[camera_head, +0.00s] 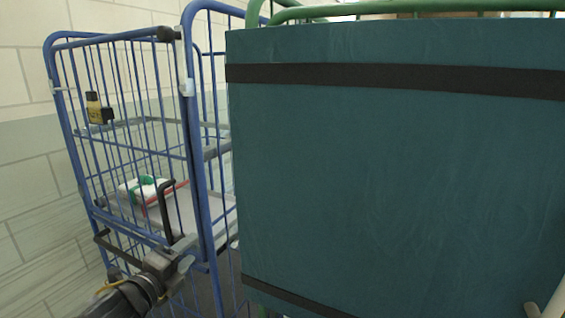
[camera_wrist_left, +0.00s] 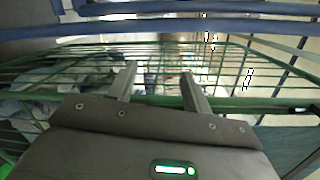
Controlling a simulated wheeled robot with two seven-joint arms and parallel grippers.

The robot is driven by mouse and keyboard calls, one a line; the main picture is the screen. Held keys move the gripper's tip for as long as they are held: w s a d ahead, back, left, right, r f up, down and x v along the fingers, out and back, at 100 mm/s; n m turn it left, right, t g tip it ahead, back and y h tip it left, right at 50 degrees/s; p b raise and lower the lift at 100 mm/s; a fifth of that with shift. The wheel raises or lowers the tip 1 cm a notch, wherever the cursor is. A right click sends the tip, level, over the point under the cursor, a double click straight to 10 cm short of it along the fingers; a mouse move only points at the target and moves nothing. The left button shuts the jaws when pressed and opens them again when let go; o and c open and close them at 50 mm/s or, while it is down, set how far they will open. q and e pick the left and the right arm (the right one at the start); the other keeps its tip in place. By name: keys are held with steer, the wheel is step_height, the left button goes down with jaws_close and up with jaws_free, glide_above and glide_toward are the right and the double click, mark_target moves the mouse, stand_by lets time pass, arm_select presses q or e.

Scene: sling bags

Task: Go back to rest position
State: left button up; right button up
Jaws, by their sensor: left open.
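My left gripper (camera_head: 132,210) reaches in from the bottom left in the head view, in front of the blue wire cage cart (camera_head: 196,150). Its two dark fingers are spread apart with nothing seen between them. In the left wrist view the gripper (camera_wrist_left: 158,70) also shows two separated fingers, with green wire mesh (camera_wrist_left: 230,60) beyond them. I cannot tell whether the fingers touch any bars.
A large teal panel (camera_head: 390,180) with black straps fills the right, close by. Inside the blue cart, a white and green package (camera_head: 140,187) lies on a grey shelf (camera_head: 200,213). A yellow and black tag (camera_head: 97,108) hangs on its bars. A tiled wall (camera_head: 30,150) stands left.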

arm_select(q)
steer(key=s+a+f+n+g+y, duration=0.1)
steer(key=s+f+n+y, duration=0.2)
steer(key=f, duration=0.4)
steer(key=s+f+n+g, duration=0.2)
steer(key=s+f+n, duration=0.2)
steer(key=f+n, duration=0.15)
steer(key=s+a+f+n+g+y, duration=0.1)
steer(key=s+f+n+g, duration=0.5)
steer(key=s+f, duration=0.55)
steer(key=s+a+f+n+g+y, duration=0.1)
steer(key=s+f+n+g, duration=0.3)
steer(key=s+f+n, duration=0.8)
steer(key=s+f+m+g, duration=0.1)
steer(key=s+f+m, duration=0.1)
steer(key=f, duration=0.9)
steer(key=s+f+m, duration=0.2)
steer(key=f, duration=0.8)
steer(key=s+a+f+g, duration=0.1)
steer(key=s+a+f, duration=0.2)
steer(key=s+f, duration=1.3)
steer(key=shift+f+y, duration=0.3)
steer(key=shift+c, duration=0.3)
